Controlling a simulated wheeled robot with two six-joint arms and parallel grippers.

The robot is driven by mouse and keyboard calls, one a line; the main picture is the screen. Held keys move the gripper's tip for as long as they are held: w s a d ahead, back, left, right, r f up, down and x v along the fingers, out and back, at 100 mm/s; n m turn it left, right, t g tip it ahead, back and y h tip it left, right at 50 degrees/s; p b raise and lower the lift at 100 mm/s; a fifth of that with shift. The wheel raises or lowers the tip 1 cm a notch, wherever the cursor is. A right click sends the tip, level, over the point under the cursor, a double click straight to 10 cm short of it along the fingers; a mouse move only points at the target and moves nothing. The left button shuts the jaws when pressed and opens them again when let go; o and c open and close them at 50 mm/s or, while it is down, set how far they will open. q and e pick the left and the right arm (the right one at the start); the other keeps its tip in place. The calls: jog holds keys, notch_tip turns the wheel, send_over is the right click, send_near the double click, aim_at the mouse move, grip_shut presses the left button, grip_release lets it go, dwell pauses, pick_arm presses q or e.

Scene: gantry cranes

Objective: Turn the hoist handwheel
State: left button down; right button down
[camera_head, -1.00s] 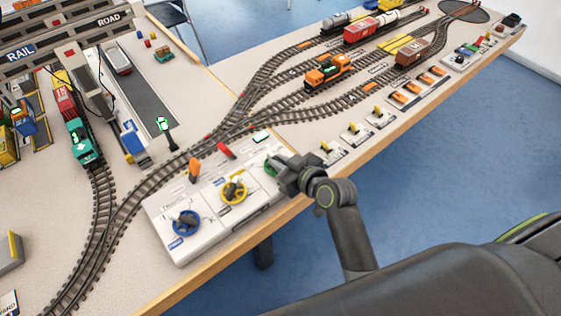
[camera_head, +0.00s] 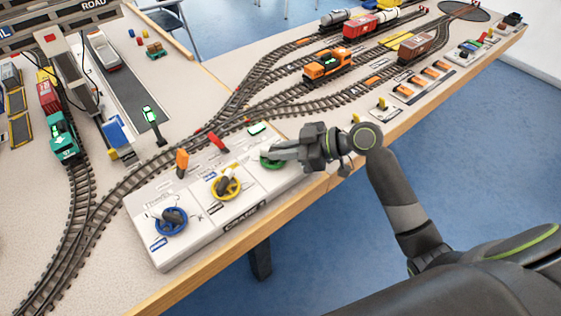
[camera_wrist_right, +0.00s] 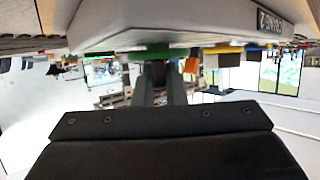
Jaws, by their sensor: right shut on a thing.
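A white control box (camera_head: 150,262) at the table's front edge carries three handwheels in a row. The blue handwheel (camera_head: 170,222) is at the left, the yellow handwheel (camera_head: 226,188) in the middle and the green handwheel (camera_head: 271,165) at the right. Their small labels are too blurred to tell for sure which is the hoist. My right gripper (camera_head: 277,153) reaches in from the right and is shut on the green handwheel, hiding part of it. My left gripper is out of view.
An orange lever (camera_head: 182,163) and a red lever (camera_head: 218,143) stand behind the wheels. The floor in front is clear.

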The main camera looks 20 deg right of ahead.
jog(key=shift+w+f+n+g+y+b, duration=0.15)
jog(key=shift+n+g+y+b, duration=0.35)
jog(key=shift+n+g+b, duration=0.35)
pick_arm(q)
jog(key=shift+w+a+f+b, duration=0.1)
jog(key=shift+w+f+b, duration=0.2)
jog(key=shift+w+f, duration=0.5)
pick_arm(e)
jog(key=shift+g, duration=0.25)
jog(key=shift+n, duration=0.25)
jog(key=c, duration=1.5)
grip_release()
jog(key=shift+d, duration=0.1)
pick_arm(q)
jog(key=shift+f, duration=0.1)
pick_arm(e)
jog(key=shift+v, duration=8.75)
